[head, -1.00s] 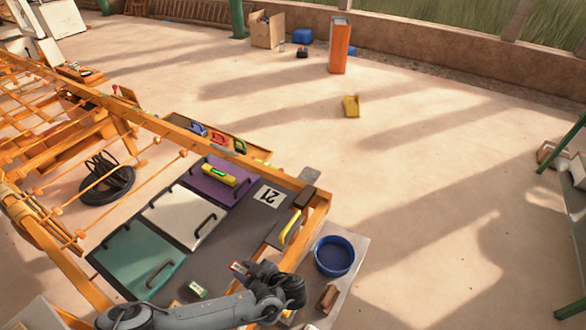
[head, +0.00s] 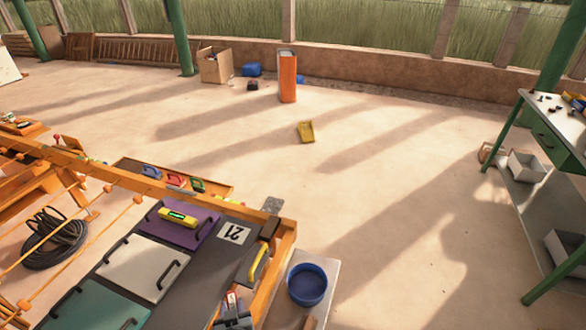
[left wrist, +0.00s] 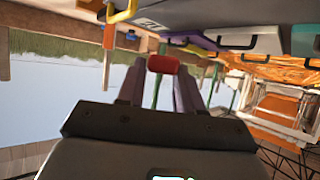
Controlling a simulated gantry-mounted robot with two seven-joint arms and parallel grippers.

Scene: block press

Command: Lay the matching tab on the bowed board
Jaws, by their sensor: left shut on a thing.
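My left gripper (head: 232,317) is at the bottom edge of the head view, shut on a small red and white tab (head: 231,299). In the left wrist view the tab shows its red end (left wrist: 163,64) between the fingers. Boards with black handles lie in a row on the dark table: purple (head: 186,236), white (head: 135,258) and teal (head: 85,308), the last cut off by the frame. A yellow level with a green window (head: 178,217) lies on the purple board. I cannot tell which board is bowed. My right gripper is not in view.
A card marked 21 (head: 233,233) and a yellow-handled tool (head: 258,263) are at the table's right end. A blue bowl (head: 307,285) stands just right of it. An orange tray of coloured-handled tools (head: 215,186) lies behind.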

